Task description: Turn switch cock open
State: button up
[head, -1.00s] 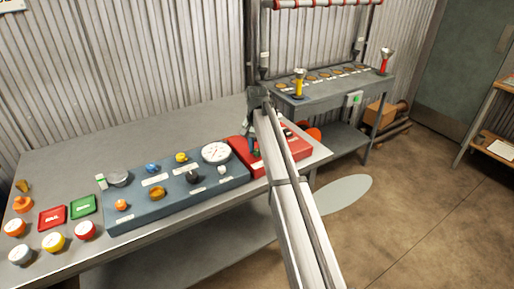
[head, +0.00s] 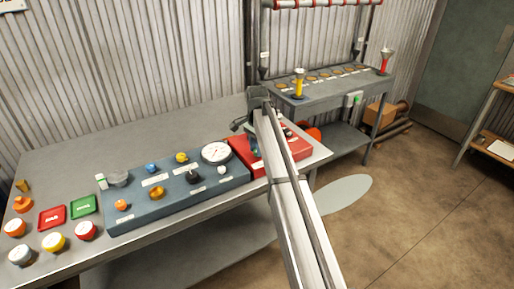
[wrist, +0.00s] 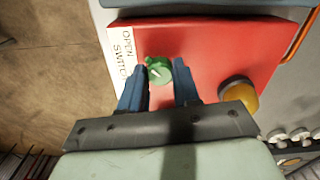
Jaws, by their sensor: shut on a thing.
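The switch cock, a small green knob (wrist: 159,70) with a pale mark on its top, stands on the red panel (wrist: 206,45) in the wrist view. A white label (wrist: 122,48) reading "OPEN" and "SWITCH" lies beside it. My gripper (wrist: 163,72) has its blue fingers on either side of the green knob and is shut on it. In the head view the red panel (head: 291,150) is at the right end of the bench, and my arm and gripper hide the knob and part of the panel.
A yellow-orange knob (wrist: 240,93) stands right of my gripper in the wrist view. In the head view, a blue-grey panel (head: 140,214) with a gauge (head: 216,153) and several knobs adjoins on the left. The bench top (head: 110,150) behind is clear.

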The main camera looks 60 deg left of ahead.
dwell(0.4)
jog(key=o, duration=1.1)
jog(key=shift+c, duration=0.2)
notch_tip(320, 180, up, 14)
jog(key=shift+f, duration=0.1)
